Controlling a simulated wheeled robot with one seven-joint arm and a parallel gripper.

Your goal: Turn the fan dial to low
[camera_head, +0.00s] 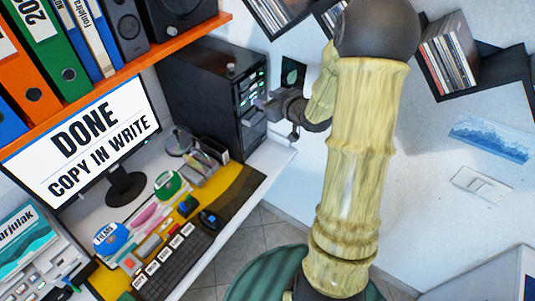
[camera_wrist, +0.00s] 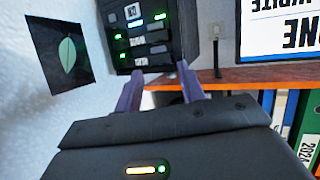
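The black computer tower (camera_head: 212,92) stands at the back of the desk, its front panel lit with small green lights. In the wrist view, which looks upside down, the panel (camera_wrist: 148,38) shows several small labelled controls. I cannot tell which of them is the fan dial or read its setting. My gripper (camera_wrist: 160,80) has its two purple fingers apart, with nothing seen held between them. In the head view my gripper (camera_head: 263,104) is just in front of the panel's right side. Whether a fingertip touches the panel cannot be told.
An orange shelf (camera_head: 150,60) with binders and speakers runs above the desk. A monitor (camera_head: 85,140), keyboard (camera_head: 172,262) and small desk items fill the desk. A leaf picture (camera_wrist: 60,55) hangs on the wall beside the tower. Dark wall shelves (camera_head: 490,75) hold discs at right.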

